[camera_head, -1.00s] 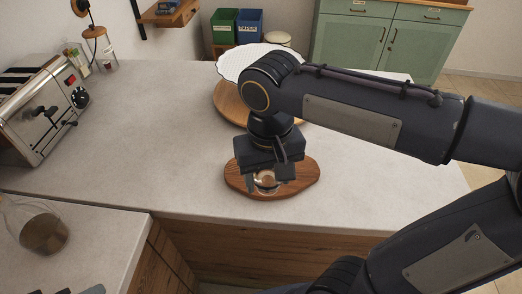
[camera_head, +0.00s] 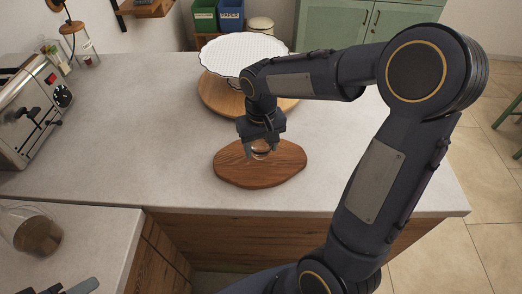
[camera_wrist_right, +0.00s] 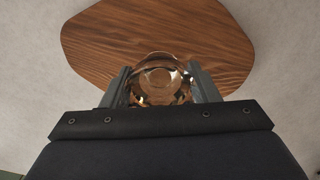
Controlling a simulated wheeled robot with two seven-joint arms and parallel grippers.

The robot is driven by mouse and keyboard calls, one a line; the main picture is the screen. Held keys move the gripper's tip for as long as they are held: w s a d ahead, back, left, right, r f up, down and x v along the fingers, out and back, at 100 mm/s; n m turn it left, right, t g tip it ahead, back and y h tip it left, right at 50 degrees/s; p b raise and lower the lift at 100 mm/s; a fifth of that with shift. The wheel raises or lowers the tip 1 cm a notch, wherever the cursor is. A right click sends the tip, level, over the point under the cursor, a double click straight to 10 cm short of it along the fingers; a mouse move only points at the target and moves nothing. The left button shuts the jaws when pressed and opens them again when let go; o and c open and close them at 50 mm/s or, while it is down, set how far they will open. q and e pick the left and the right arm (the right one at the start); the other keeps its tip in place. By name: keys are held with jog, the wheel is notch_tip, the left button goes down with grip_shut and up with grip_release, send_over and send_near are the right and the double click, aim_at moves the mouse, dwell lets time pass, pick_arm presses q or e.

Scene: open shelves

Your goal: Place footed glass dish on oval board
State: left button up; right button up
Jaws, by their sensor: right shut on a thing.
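The footed glass dish (camera_head: 259,151) is a small clear, amber-tinted glass piece. My right gripper (camera_head: 260,145) points down and is shut on it; the dish also shows between the two fingers in the right wrist view (camera_wrist_right: 158,82). The oval board (camera_head: 262,175) is brown wood and lies flat near the counter's front edge; its grain fills the top of the right wrist view (camera_wrist_right: 155,35). The dish is over the back part of the board. I cannot tell whether its foot touches the wood. Grey tips at the bottom left may be my left gripper (camera_head: 72,288), mostly cut off.
Behind my right gripper is a white ridged plate (camera_head: 240,50) raised above a round wooden board (camera_head: 214,95). A toaster (camera_head: 30,110) stands at the left. A glass jug (camera_head: 37,235) is on the lower-left counter. The counter left of the oval board is clear.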

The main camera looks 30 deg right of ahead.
aim_at(261, 153)
jog(key=shift+f, duration=1.25)
jog(key=shift+f, duration=0.1)
jog(key=shift+f, duration=0.15)
jog(key=o, duration=0.8)
jog(key=shift+c, duration=0.2)
